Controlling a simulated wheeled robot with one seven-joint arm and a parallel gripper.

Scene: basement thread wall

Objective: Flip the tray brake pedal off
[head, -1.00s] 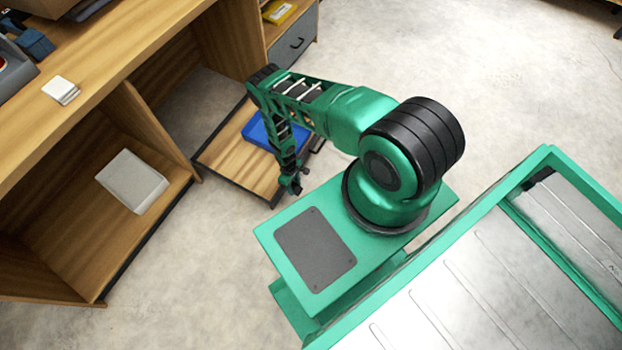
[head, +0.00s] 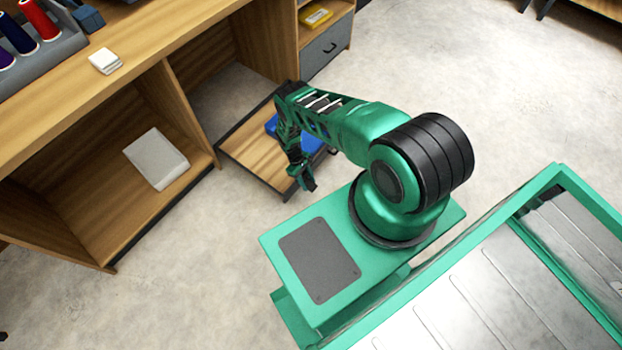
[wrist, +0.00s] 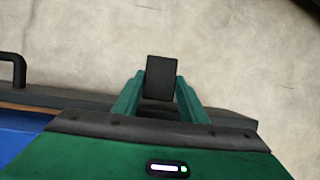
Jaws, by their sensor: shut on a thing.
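The wooden tray (head: 245,150) with dark edges sits low, out from the cabinet's lower opening. A blue item (head: 313,142) lies on it, partly hidden by my arm. My gripper (head: 308,184) is down at the tray's near right corner. In the wrist view, the green fingers of my gripper (wrist: 160,100) stand on both sides of a small black block, which looks like the brake pedal (wrist: 161,72). They are shut on it, just beyond the tray's dark edge (wrist: 65,97). The pedal cannot be made out in the head view, and its tilt is unclear.
A black handle (wrist: 14,68) stands at the tray edge, left in the wrist view. The wooden cabinet holds a white box (head: 157,158) on its lower shelf. Thread spools (head: 38,18) and a small white block (head: 105,61) are on top.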

